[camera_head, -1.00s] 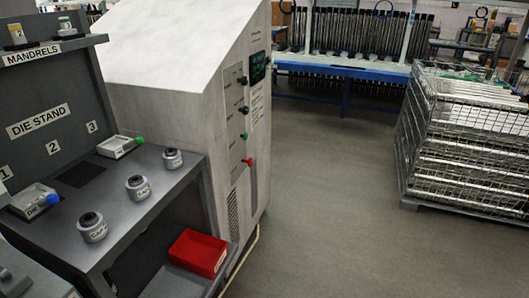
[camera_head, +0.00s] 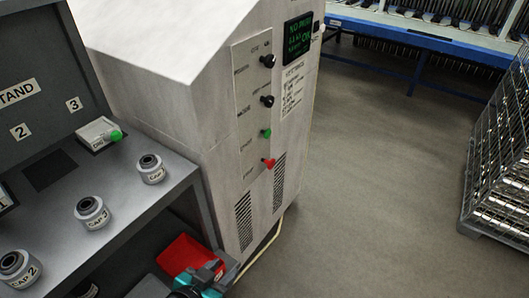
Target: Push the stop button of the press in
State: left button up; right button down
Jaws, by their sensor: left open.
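The press (camera_head: 185,95) is the tall pale cabinet in the middle. Its side panel carries two black knobs, a green button (camera_head: 266,133) and, lowest, the red stop button (camera_head: 269,163), which stands out from the panel. My left gripper (camera_head: 213,270), teal and dark, shows at the bottom edge, in front of the red bin. It is open, below and to the left of the stop button and well apart from it. Much of it is cut off by the frame. My right gripper is not in view.
The die stand (camera_head: 120,215) with several caps is at left. A red bin (camera_head: 178,255) sits low beside the press. A wire crate (camera_head: 490,180) stands at right, and a blue-framed rack (camera_head: 400,35) is behind. The floor (camera_head: 370,190) right of the press is clear.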

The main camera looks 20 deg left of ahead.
aim_at(270, 163)
jog(key=i+l+u, duration=0.3)
jog(key=i+u, duration=0.15)
jog(key=i+l+u, duration=0.4)
jog(key=i+l, duration=0.05)
